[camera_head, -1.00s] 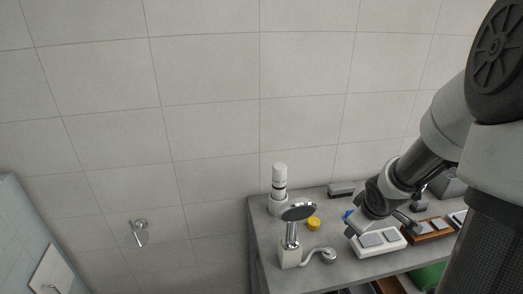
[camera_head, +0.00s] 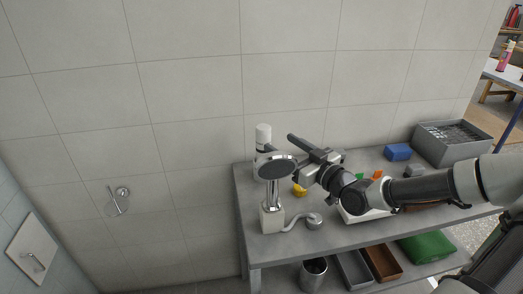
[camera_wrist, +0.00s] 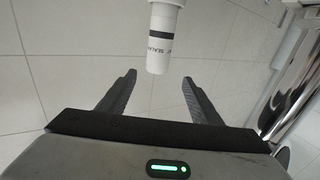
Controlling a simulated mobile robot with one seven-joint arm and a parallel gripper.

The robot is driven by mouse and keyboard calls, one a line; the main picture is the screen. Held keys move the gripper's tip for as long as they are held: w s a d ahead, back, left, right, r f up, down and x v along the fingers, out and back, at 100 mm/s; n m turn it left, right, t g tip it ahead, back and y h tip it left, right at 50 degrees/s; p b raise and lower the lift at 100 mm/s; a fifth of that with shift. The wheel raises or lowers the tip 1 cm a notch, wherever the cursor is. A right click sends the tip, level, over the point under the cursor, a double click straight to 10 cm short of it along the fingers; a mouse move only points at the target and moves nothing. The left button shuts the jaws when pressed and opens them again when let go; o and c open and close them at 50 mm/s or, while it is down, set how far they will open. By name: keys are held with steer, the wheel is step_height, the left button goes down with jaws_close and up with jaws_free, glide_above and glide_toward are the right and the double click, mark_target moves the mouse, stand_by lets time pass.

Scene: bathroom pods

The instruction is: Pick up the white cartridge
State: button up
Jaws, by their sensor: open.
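The white cartridge (camera_head: 263,136) stands upright at the back left of the grey bench, partly hidden behind a shower head. In the wrist view the cartridge (camera_wrist: 160,42), with a dark band and printed lettering, lies beyond and between my finger tips, its far end cut off by the top edge. My gripper (camera_head: 291,152) is open and level, just right of the cartridge. In the wrist view my gripper (camera_wrist: 160,82) shows its two dark fingers spread wide with nothing between them.
The round shower head (camera_head: 276,167) on its white stand (camera_head: 271,216) is close in front of the cartridge. A yellow piece (camera_head: 299,190) sits nearby. A blue block (camera_head: 397,152) and a grey crate (camera_head: 450,143) are to the right. The tiled wall (camera_head: 200,130) is behind.

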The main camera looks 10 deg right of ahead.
mark_target(267, 135)
steer(key=b+x, duration=0.1)
steer(key=x, duration=0.7)
steer(key=shift+w+f, duration=0.1)
steer(key=shift+w, duration=0.05)
steer(key=shift+d+r+b+x, duration=0.1)
steer(key=shift+r+b+x, duration=0.1)
steer(key=shift+x, duration=1.3)
steer(key=shift+d+r+b+x, duration=0.1)
steer(key=shift+r+x, duration=0.05)
steer(key=shift+x, duration=1.3)
jaws_close()
